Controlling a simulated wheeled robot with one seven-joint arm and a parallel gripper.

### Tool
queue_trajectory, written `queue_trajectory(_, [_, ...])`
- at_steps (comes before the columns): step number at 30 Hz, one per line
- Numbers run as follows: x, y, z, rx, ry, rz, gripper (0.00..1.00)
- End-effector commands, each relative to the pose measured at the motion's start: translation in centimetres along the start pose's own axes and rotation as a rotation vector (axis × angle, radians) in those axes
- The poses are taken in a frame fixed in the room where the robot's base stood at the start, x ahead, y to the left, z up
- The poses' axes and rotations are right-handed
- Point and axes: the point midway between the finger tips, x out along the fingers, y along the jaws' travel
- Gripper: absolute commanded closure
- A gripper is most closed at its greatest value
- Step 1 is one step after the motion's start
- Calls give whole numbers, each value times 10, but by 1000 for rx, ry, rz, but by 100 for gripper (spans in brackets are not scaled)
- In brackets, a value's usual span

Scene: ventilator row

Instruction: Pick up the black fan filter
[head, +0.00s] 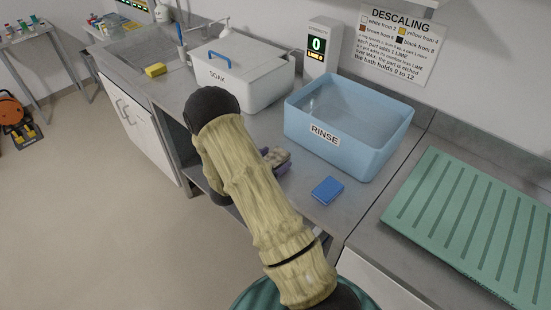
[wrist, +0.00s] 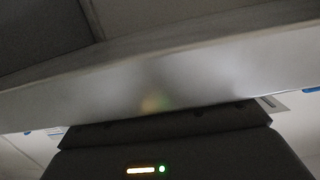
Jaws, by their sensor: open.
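I cannot make out the black fan filter in either view. In the head view my sleeved arm reaches over the counter's front edge and hides most of the gripper end. The wrist view is dim, with a pale grey edge or panel (wrist: 150,85) close across it.
A white SOAK box (head: 240,78), a blue RINSE tub (head: 348,125) and a small display unit (head: 320,48) stand on the steel counter. A blue sponge (head: 327,190) lies before the tub. A green ribbed mat (head: 470,220) is at right. A yellow sponge (head: 155,70) lies further back.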

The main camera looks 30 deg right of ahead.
Motion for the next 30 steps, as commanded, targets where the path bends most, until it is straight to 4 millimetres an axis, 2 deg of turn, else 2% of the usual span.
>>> queue_trajectory(6, [0,0,0,0,0,0,22])
queue_trajectory(12, [-1,0,0,0,0,-1,61])
queue_trajectory(14, [-1,0,0,0,0,-1,69])
queue_trajectory(23, [-2,-1,-1,0,0,-3,69])
queue_trajectory(30, [-4,-1,-22,4,2,-1,69])
